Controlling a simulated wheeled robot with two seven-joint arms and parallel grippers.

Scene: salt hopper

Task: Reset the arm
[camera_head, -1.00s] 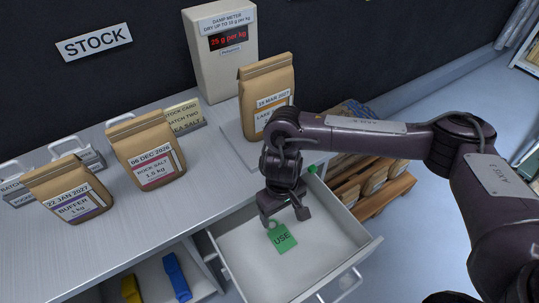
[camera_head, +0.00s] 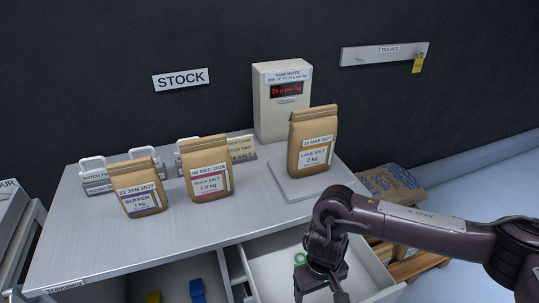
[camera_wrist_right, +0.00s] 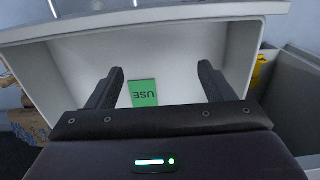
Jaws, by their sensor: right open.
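My right gripper (camera_head: 322,285) is above the open drawer (camera_head: 280,245) at the front of the table. In the right wrist view its two fingers (camera_wrist_right: 160,88) stand wide apart with nothing between them. A green tag marked USE (camera_wrist_right: 144,93) lies in the drawer beyond the fingertips, apart from them. My left gripper is not in view.
On the table (camera_head: 90,235) stand paper bags marked BUFFER (camera_head: 142,198), ROCK SALT (camera_head: 207,180) and LAKE SALT (camera_head: 312,155). The lake salt bag is on the damp meter's plate; the meter (camera_head: 283,115) reads about 25 g per kg. A yellow tag (camera_head: 418,64) hangs on the wall peg rail (camera_head: 380,54).

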